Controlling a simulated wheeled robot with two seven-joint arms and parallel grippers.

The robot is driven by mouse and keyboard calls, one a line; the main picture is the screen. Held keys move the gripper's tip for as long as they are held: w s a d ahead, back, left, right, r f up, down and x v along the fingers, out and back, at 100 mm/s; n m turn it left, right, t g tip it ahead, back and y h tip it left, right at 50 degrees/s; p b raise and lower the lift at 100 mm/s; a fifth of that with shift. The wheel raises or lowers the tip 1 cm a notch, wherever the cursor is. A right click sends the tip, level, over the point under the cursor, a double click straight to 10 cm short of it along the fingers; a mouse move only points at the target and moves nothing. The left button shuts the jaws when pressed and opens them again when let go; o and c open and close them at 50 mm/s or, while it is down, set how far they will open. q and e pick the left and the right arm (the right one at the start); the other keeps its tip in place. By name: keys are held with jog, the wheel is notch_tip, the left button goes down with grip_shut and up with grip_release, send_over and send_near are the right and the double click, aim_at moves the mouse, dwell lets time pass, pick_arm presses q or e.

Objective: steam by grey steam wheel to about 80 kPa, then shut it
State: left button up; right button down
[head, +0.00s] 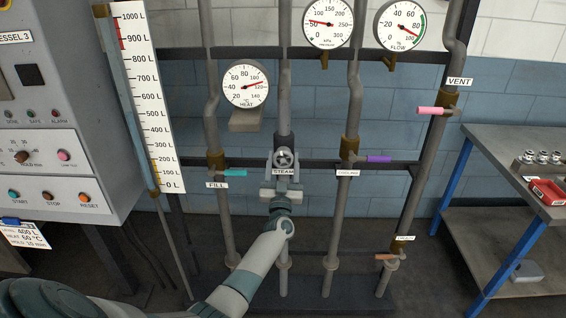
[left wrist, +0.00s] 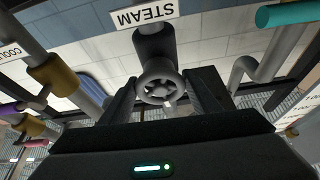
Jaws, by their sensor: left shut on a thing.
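The grey steam wheel (head: 284,158) is on the middle pipe, above the STEAM label (head: 284,171). My left gripper (head: 282,178) reaches it from below and in front. In the left wrist view the wheel (left wrist: 158,83) sits between the two dark fingers (left wrist: 158,98), which are shut on it. The kPa pressure gauge (head: 327,22) is at the top; its red needle points left, seemingly between 50 and 100, but the small marks are hard to read. My right gripper is not in view.
A cyan FILL handle (head: 234,173) is left of the wheel and a purple handle (head: 379,159) right of it. A control cabinet (head: 60,100) stands left, a metal bench (head: 500,150) right.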

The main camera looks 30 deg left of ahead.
pick_arm(q)
jog(key=n+y, duration=0.1)
jog(key=n, duration=0.1)
jog(key=n+g+y, duration=0.1)
jog(key=n, duration=0.2)
jog(key=shift+d+f+g+b, duration=0.1)
jog(key=shift+g+b, duration=0.2)
jog(key=shift+n+g+y, duration=0.5)
jog(key=shift+n+g, duration=0.05)
jog(key=shift+n, duration=0.7)
jog(key=shift+n+g+y, duration=0.5)
jog(key=shift+n+g, duration=0.05)
jog(key=shift+n, duration=0.7)
jog(key=o, duration=1)
jog(key=shift+o, duration=0.2)
